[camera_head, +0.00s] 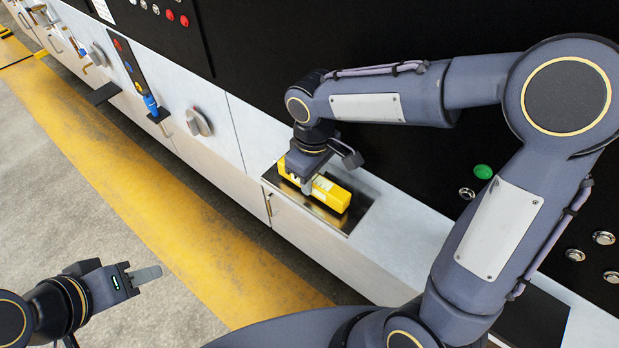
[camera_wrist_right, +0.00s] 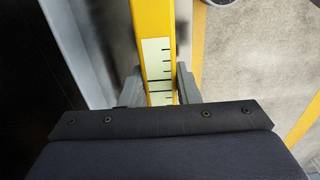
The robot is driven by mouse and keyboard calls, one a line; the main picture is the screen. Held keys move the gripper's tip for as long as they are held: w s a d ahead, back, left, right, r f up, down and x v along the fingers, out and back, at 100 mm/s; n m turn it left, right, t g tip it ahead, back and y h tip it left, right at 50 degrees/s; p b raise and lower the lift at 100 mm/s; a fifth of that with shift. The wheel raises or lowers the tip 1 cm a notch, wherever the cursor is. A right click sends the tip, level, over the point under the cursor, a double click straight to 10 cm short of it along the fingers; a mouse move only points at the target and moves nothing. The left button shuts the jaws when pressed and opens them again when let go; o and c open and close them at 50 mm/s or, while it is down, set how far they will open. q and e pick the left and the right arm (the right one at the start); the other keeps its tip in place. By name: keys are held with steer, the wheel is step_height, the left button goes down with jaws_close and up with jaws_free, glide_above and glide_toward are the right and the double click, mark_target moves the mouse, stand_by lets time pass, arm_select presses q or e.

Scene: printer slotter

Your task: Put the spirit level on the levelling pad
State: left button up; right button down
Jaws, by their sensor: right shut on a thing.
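The spirit level is a yellow bar (camera_head: 330,194) with a pale marked window, lying along the levelling pad in the head view. The levelling pad (camera_head: 362,213) is a dark shiny plate set in the machine's light ledge. My right gripper (camera_head: 308,184) is shut around the middle of the spirit level from above. In the right wrist view the yellow bar (camera_wrist_right: 152,18) runs between the two fingers. The level looks to be on or just above the pad; I cannot tell if they touch. My left gripper (camera_head: 147,277) is empty over the floor, its finger gap not clearly visible.
The machine's black panel rises behind the ledge, with a green button (camera_head: 483,172) and several metal buttons at the right. A grey knob (camera_head: 198,122) and a blue-handled tool (camera_head: 152,107) are on the front face at the left. A yellow floor stripe (camera_head: 150,200) runs along the machine.

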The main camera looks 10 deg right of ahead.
steer(key=shift+f+b, duration=0.6)
steer(key=shift+f, duration=0.15)
stand_by(0.3)
steer(key=c, duration=1)
jaws_free()
steer(key=shift+r, duration=0.15)
step_height(320, 180, up, 7)
steer(key=shift+s+d+r, duration=0.1)
steer(key=shift+r, duration=0.25)
steer(key=s+d+m+t+y, duration=0.1)
steer(key=s+d+m+t, duration=0.1)
steer(key=s, duration=0.3)
steer(key=s+d+f+m+t+y, duration=0.1)
steer(key=s+d+m, duration=0.3)
steer(key=s, duration=0.1)
steer(key=s+d+f+m+t+y, duration=0.1)
steer(key=s+d+m+t, duration=0.1)
steer(key=s, duration=0.4)
steer(key=shift+d+f+m+t+y, duration=0.15)
steer(key=shift+d+m+t+y, duration=0.25)
steer(key=shift+m, duration=0.3)
